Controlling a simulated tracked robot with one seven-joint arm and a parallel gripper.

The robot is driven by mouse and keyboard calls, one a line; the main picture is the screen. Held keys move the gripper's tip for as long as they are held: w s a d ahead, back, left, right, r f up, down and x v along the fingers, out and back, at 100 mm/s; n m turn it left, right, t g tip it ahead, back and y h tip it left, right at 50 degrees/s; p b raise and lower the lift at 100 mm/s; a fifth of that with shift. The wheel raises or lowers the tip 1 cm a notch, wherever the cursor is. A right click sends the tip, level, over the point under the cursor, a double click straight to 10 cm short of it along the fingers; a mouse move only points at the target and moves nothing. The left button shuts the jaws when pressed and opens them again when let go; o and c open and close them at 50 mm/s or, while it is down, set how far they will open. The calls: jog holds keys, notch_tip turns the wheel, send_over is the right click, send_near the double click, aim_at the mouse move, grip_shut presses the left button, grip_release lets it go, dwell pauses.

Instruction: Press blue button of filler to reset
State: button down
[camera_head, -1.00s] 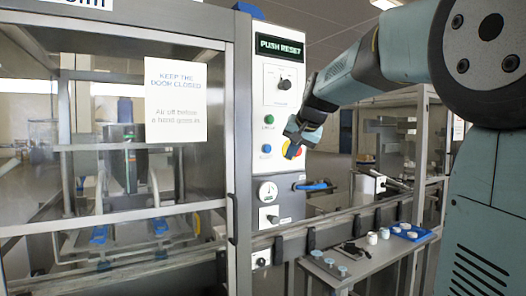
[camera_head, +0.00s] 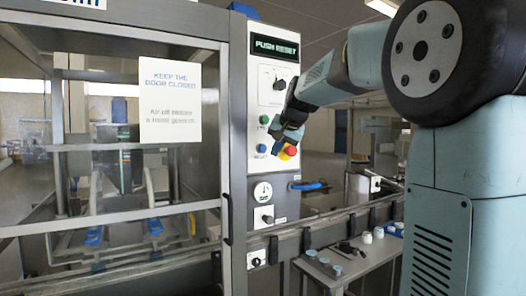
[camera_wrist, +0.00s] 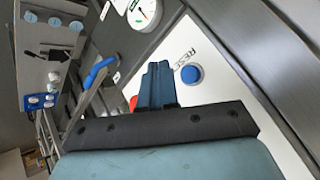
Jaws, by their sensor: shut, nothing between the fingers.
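The filler's white control panel (camera_head: 265,188) stands in the middle of the head view, with a display reading PUSH RESET (camera_head: 275,47). The blue button (camera_head: 261,148) sits low on the panel's left side, under a green button (camera_head: 264,119). In the wrist view the blue button (camera_wrist: 191,74) is right of my fingers, beside lettering that starts RESE. My gripper (camera_head: 283,146) is shut and empty, in front of the panel near the red emergency stop (camera_head: 290,151) on its yellow base. It also shows in the wrist view (camera_wrist: 158,70), apart from the blue button.
A glass-doored cabinet (camera_head: 130,190) with a KEEP THE DOOR CLOSED sign (camera_head: 170,101) fills the left. A gauge (camera_head: 262,191) and a blue handle (camera_head: 308,185) lie below the buttons. A side table (camera_head: 345,264) with small cups is at lower right.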

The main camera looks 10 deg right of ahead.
jog(key=shift+w+a, duration=0.3)
jog(key=shift+w, duration=0.65)
jog(key=shift+w+a, duration=0.3)
jog(key=shift+w, duration=0.6)
jog(key=shift+w, duration=0.2)
dwell(0.6)
jog(key=shift+w+a, duration=0.15)
jog(key=shift+w, duration=0.1)
jog(key=shift+w+a+r, duration=0.1)
jog(key=shift+w+a, duration=0.05)
jog(key=shift+w, duration=0.3)
dwell(0.9)
jog(key=shift+s, duration=0.15)
jog(key=shift+s+d, duration=0.3)
jog(key=shift+s, duration=0.45)
jog(key=s, duration=0.1)
jog(key=s+d, duration=0.1)
jog(key=s, duration=0.2)
jog(key=shift+s+d, duration=0.3)
jog(key=shift+s, duration=0.05)
dwell(0.4)
